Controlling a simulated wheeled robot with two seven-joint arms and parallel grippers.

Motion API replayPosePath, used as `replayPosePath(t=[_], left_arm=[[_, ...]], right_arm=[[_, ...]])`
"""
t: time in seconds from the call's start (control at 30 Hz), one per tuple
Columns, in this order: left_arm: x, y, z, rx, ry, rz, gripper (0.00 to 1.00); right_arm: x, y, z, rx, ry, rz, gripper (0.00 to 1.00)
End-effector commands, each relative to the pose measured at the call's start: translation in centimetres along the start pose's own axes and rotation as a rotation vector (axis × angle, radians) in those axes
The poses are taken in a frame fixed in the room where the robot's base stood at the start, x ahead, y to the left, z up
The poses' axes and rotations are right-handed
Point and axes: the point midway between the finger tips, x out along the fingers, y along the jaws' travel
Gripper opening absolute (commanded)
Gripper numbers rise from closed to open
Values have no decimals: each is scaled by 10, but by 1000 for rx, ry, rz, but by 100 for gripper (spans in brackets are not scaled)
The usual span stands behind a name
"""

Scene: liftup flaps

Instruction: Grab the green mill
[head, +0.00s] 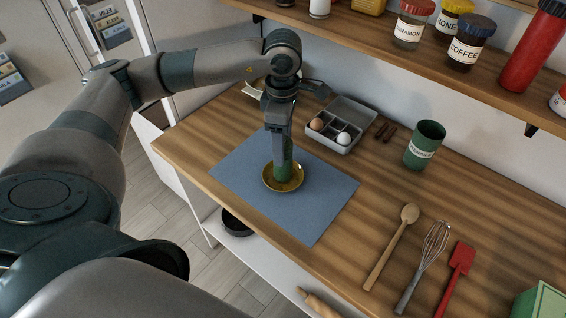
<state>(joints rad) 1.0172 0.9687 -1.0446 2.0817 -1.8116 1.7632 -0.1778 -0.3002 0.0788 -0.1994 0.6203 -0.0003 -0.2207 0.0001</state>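A green object (282,174), which looks like the green mill, stands in a small yellow dish (298,181) on a blue mat. My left gripper (279,152) points straight down from above and is at the green mill, covering most of its upper part. A finger overlaps the mill in this view, and I cannot tell whether the fingers are closed on it. My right gripper is not in view.
The blue mat (242,172) lies on a wooden counter. Behind are a grey egg box (350,112) and a green canister (424,145). A wooden spoon (392,245), whisk (425,263) and red spatula (457,273) lie at right. A shelf with jars hangs above.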

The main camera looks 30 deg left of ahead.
Motion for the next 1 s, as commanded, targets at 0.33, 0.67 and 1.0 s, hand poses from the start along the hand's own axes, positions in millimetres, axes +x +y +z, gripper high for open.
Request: replayPosePath(t=[0.33, 0.67, 1.0], left_arm=[[34, -3, 3, 1, 0, -1, 60], [37, -3, 3, 1, -1, 0, 60], [36, -3, 3, 0, 0, 0, 19]], right_arm=[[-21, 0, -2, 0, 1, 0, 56], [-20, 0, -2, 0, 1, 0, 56], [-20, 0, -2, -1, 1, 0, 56]])
